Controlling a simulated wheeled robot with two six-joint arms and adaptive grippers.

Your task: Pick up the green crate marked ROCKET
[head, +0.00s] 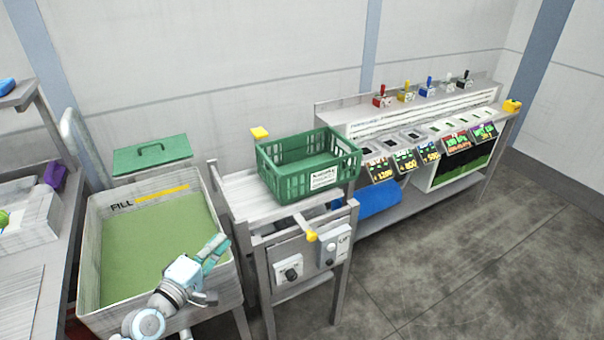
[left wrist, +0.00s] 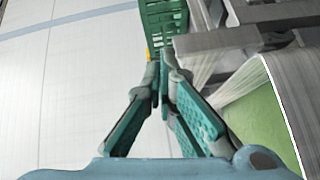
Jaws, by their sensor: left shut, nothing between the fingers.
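A green slatted crate (head: 308,165) stands upright on a grey metal stand in the middle of the head view. It looks empty, and the white label on its front is too small to read. Part of the crate (left wrist: 163,22) also shows at the top of the left wrist view, beyond the fingertips. My left gripper (head: 216,247) is over the right front part of the green-filled bin, left of the crate and apart from it. Its fingers (left wrist: 163,62) are shut and empty. My right gripper is not in view.
The wide bin marked FILL (head: 95,240) stands left of the stand. A green lid with a handle (head: 150,155) is behind it. A counter with coloured levers (head: 430,98) is at right; the floor (head: 450,270) there is clear.

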